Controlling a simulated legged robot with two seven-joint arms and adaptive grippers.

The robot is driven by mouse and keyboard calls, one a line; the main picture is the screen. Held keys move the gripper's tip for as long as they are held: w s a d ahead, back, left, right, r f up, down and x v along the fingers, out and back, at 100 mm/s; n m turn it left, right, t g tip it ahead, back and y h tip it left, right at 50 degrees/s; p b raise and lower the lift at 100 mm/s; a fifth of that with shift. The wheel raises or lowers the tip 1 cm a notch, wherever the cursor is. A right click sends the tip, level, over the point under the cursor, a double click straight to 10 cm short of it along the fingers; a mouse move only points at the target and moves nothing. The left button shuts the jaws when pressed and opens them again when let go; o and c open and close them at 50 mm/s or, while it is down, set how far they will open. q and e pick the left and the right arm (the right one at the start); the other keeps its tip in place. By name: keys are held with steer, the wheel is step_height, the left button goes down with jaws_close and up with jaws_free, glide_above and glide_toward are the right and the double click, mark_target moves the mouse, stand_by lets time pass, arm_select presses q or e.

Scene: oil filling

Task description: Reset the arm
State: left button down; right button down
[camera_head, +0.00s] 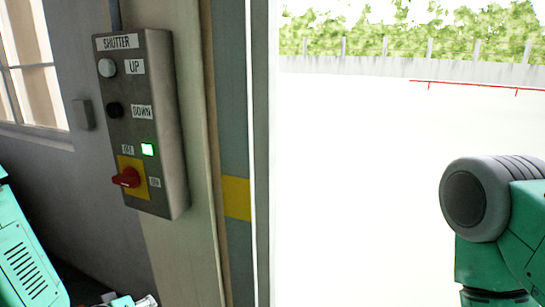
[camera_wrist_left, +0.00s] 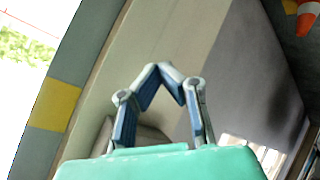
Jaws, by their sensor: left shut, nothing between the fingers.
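My left gripper (camera_wrist_left: 159,68) shows in the left wrist view with its two fingertips meeting and nothing between them. In the head view only a small part of my left gripper (camera_head: 130,301) shows at the bottom edge, below the shutter control box (camera_head: 144,124) and apart from it. The box is grey, with UP and DOWN buttons, a lit green lamp (camera_head: 148,150) and a red rotary switch (camera_head: 126,178) on a yellow plate. My right arm is at the right edge of the head view; its gripper is out of view.
A doorpost with a yellow band (camera_head: 237,198) stands right of the box. Beyond it is a bright open area with a fence (camera_head: 400,68) at the back. A window (camera_head: 36,75) is at the left. An orange cone (camera_wrist_left: 306,18) shows in the wrist view.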

arm_select(q)
steer(key=s+f+m+g, duration=0.2)
steer(key=s+f, duration=0.4)
steer(key=s, duration=0.3)
steer(key=s+a+f+m+g+y, duration=0.1)
steer(key=s+f+m+g, duration=0.2)
steer(key=s+f, duration=0.3)
steer(key=s+a+f+m+g, duration=0.1)
steer(key=s+f+g, duration=0.4)
steer(key=s, duration=0.8)
steer(key=shift+s+f+m+y+b, duration=0.15)
steer(key=shift+f+m+y+b, duration=0.25)
steer(key=shift+m, duration=0.3)
